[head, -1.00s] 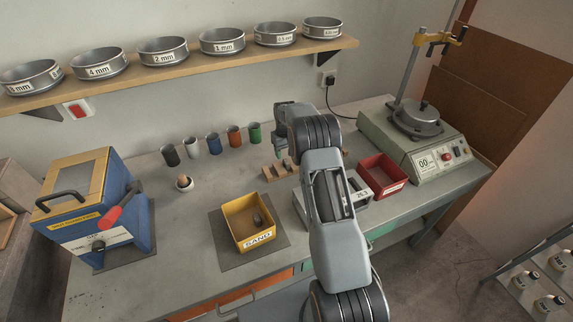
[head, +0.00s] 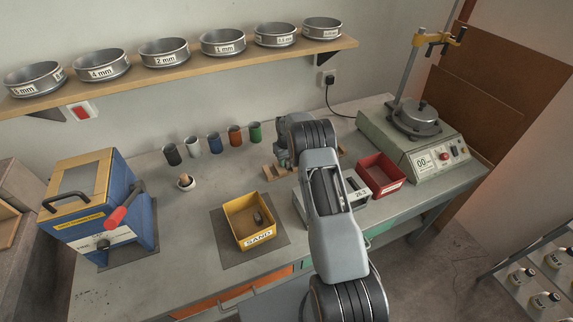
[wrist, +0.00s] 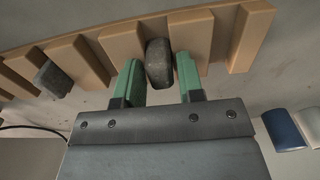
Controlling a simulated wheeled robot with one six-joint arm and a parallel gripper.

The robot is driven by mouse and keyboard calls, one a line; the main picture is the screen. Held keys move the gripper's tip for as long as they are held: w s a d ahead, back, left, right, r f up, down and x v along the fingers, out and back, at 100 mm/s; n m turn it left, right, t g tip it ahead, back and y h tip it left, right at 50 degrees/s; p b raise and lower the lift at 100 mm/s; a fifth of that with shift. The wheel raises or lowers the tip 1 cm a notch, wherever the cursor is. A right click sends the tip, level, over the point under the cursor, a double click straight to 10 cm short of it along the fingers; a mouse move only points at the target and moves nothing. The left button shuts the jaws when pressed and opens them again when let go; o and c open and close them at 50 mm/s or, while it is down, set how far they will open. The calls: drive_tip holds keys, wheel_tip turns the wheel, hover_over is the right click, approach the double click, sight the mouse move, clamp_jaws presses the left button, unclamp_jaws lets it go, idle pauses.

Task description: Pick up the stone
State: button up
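In the wrist view, a dark grey rounded stone (wrist: 159,64) stands in a slot of the wooden rack (wrist: 239,38). My gripper (wrist: 160,75) has its two green fingers apart, one on each side of this stone, with narrow gaps showing. A second grey stone (wrist: 54,78) sits in another slot to the left. In the head view, the rack (head: 270,174) is partly hidden by my arm, and the fingers and rack stones cannot be made out. Another dark stone (head: 258,219) lies in the yellow SAND box (head: 238,231).
Behind the rack stand several coloured cups, including a green one (head: 255,132). A scale (head: 357,190) and a red tray (head: 381,173) are right of my arm. The bench between mortar and rack is clear.

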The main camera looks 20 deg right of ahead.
drive_tip(key=c, duration=0.6)
clamp_jaws()
drive_tip(key=shift+r, duration=0.15)
